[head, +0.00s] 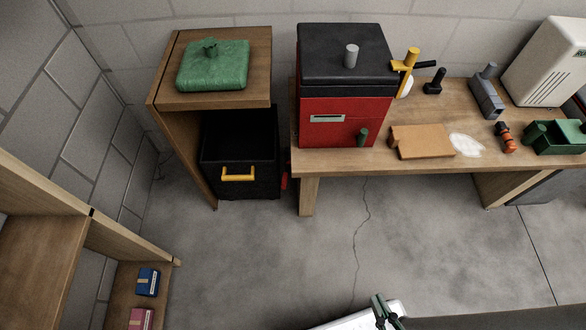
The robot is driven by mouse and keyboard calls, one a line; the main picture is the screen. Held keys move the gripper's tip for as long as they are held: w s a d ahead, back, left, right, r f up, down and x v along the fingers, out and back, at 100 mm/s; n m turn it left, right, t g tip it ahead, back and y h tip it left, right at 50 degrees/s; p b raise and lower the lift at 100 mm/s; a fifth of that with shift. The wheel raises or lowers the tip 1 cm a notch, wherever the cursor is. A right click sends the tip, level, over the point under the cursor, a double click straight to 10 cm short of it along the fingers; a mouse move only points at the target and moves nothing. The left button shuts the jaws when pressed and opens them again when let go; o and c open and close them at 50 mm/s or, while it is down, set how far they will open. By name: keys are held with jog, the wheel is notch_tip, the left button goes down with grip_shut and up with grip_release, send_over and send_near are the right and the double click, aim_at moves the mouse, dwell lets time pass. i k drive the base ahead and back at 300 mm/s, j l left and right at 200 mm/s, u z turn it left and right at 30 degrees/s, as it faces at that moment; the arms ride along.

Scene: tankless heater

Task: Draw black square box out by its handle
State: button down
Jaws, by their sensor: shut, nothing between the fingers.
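The black square box (228,190) stands in the open bay of the wooden cabinet (165,110), below its top board. Its top is open and the dark inside shows in part; the top board hides the rear. A yellow bar handle (238,174) runs across its front face, facing the open floor. Nothing touches the handle.
A green bundle (212,65) lies on the cabinet top. To the right, a wooden table (375,163) bears a red and black heater box (345,85) and tools. A white object (350,320) with dark bars is cut off below. Concrete floor (270,250) before the box is clear.

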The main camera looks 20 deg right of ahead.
aim_at(240, 155)
jog(key=i+j+u, duration=0.1)
jog(key=i+j, duration=0.65)
jog(key=i, duration=0.15)
